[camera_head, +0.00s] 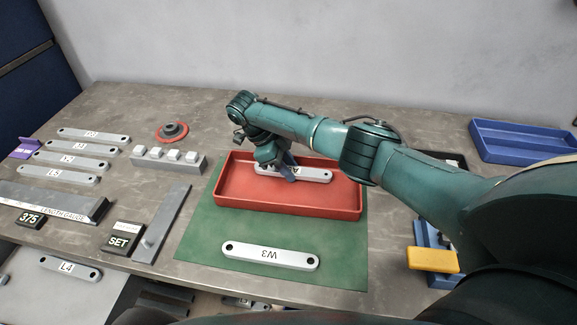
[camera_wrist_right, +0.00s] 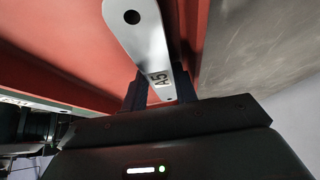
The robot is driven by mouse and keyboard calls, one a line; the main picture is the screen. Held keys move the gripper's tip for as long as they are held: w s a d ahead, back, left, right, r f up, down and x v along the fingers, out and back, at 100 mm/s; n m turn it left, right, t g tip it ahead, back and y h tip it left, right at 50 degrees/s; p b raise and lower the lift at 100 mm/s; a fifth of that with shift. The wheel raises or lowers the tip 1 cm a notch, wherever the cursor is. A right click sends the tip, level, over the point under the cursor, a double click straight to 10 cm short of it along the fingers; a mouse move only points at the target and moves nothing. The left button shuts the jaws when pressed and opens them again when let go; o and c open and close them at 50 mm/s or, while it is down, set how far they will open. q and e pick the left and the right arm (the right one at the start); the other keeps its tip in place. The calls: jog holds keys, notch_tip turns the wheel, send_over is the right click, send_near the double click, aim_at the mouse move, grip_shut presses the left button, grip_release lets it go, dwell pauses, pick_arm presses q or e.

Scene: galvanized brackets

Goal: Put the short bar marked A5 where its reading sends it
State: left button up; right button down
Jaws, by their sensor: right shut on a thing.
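My right gripper (camera_head: 287,173) is shut on the short bar marked A5 (camera_head: 315,175), a light grey bar with holes. The gripper hides part of the bar in the head view. The bar is at the red tray (camera_head: 290,203), within its outline near the back wall; I cannot tell whether it touches the tray floor. My left gripper is not in view.
The tray stands on a green mat (camera_head: 200,240), with bar W3 (camera_head: 270,256) in front. Left are several labelled bars, a length gauge (camera_head: 50,202), a 375 block (camera_head: 30,217) and a SET block (camera_head: 121,240). A blue tray (camera_head: 520,142) is at back right, a yellow block (camera_head: 433,260) at right.

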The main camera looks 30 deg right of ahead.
jog(key=shift+s+a+f, duration=0.1)
jog(key=shift+s+f, duration=0.2)
jog(key=shift+f, duration=0.45)
jog(key=c, duration=1.4)
grip_release()
jog(key=shift+f, duration=0.1)
jog(key=shift+o, duration=0.2)
jog(key=shift+r, duration=0.3)
jog(key=p+v, duration=0.1)
jog(key=v, duration=1.2)
jog(key=shift+w+d, duration=0.2)
jog(key=shift+d, duration=0.05)
